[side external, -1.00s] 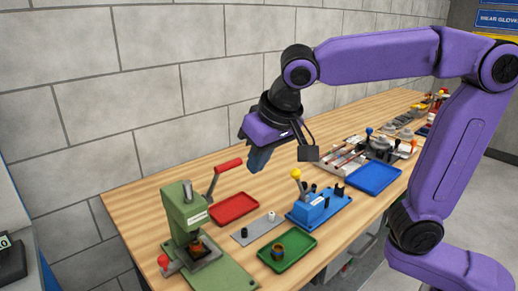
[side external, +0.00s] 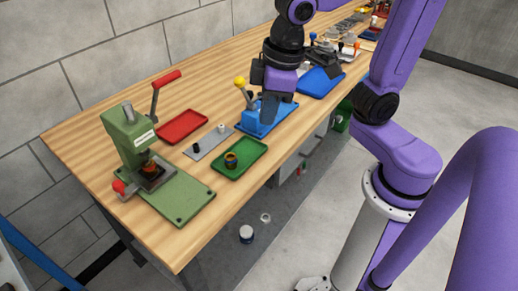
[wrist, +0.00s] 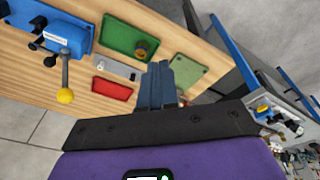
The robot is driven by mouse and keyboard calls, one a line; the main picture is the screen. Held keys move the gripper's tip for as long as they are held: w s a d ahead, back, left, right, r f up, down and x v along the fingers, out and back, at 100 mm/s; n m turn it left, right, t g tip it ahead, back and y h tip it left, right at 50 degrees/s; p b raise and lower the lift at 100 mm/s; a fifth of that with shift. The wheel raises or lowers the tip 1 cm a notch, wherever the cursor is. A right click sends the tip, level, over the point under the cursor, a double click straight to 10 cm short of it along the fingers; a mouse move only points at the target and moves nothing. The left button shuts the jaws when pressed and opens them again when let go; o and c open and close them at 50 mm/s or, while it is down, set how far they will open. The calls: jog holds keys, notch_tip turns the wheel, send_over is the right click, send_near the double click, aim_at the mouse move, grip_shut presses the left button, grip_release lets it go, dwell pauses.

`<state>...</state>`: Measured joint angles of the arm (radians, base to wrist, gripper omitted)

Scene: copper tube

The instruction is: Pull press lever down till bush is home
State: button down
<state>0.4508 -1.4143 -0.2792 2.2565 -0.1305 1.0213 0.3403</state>
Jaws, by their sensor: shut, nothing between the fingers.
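The green press (side external: 122,135) stands at the left end of the bench. Its lever points up, with a red handle (side external: 167,79) at its top. An orange-brown bush (side external: 149,168) sits under the press head; how deep it is seated cannot be told. My gripper (side external: 268,112) is shut and empty, pointing down near the blue fixture, well to the right of the press lever. In the wrist view my gripper's closed fingers (wrist: 163,70) cover part of the bench, and the press's pale green base plate (wrist: 188,72) shows just past them.
A red tray (side external: 182,127), a grey plate (side external: 209,143) and a green tray (side external: 257,151) with a copper ring (side external: 231,158) lie between press and gripper. The blue fixture (side external: 250,119) has an upright yellow-knobbed lever (side external: 239,82). A blue tray (side external: 320,82) lies beyond it.

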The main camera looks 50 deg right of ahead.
jog(key=s+d+f+n+g, duration=0.2)
jog(key=s+d+f+n, duration=0.4)
jog(key=s, duration=0.5)
notch_tip(320, 180, up, 27)
jog(key=m+t, duration=0.2)
jog(key=m, duration=1.2)
send_over(170, 75)
jog(key=w, duration=0.1)
jog(key=shift+h, duration=0.3)
jog(key=shift+f, duration=6.65)
jog(key=shift+s, duration=0.15)
jog(key=shift+s+f+t, duration=0.15)
jog(key=shift+s+t, duration=0.15)
jog(key=shift+t, duration=0.1)
